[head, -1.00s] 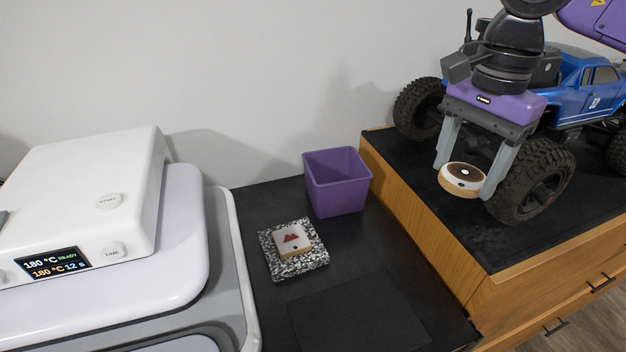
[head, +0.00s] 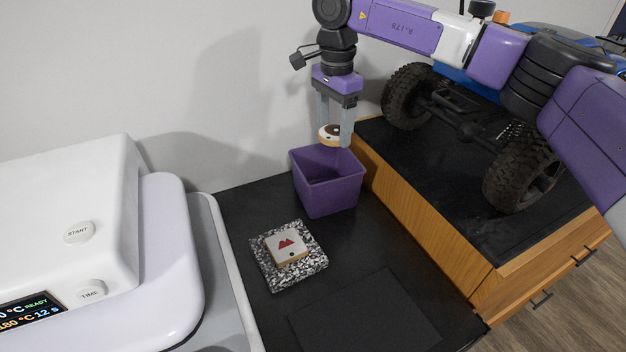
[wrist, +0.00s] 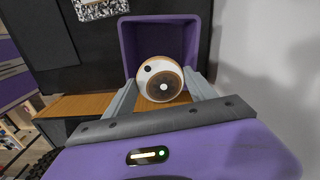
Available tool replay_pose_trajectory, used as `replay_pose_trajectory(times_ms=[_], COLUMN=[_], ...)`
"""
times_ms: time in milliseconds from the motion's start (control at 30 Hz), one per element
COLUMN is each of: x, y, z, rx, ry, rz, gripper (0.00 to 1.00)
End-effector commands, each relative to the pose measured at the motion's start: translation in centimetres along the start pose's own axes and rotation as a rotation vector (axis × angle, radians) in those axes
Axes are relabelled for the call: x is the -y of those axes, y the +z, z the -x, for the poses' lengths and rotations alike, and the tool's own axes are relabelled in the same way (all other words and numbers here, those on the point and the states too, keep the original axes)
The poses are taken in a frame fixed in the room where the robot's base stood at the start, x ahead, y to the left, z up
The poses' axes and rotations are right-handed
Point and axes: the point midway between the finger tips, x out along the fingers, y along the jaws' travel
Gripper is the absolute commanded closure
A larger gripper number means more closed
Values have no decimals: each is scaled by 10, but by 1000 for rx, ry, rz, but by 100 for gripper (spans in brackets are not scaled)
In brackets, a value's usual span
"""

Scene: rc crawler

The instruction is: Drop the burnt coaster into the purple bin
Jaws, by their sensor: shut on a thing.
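The burnt coaster (head: 328,134) is round, white on top with a dark brown disc and a tan edge. My gripper (head: 335,138) is shut on it, and holds it above the back rim of the purple bin (head: 328,196). In the wrist view the coaster (wrist: 160,78) sits between the fingers, with the purple bin (wrist: 128,45) behind it. The bin is square and open-topped, and stands on the black surface against the wooden box. The part of its inside that shows is empty.
A square coaster with a red mark (head: 286,247) lies on a speckled slab (head: 270,270) in front of the bin. A white heat press (head: 150,230) stands at left. A blue crawler with big tyres (head: 520,170) stands on the raised wooden box (head: 420,210) at right.

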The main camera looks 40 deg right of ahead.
Motion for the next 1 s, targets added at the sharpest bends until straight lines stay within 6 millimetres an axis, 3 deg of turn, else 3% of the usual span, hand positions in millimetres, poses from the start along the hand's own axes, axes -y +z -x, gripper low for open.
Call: replay_pose_trajectory(times_ms=[500, 900, 933, 1000], x=[0, 0, 0, 0], y=[1, 1, 1, 1], z=[-51, -58, -58, -58], rx=[1, 1, 1, 1], ry=[0, -1, -1, -1], rz=[3, 3, 4, 3], gripper=[75, 75, 31, 18])
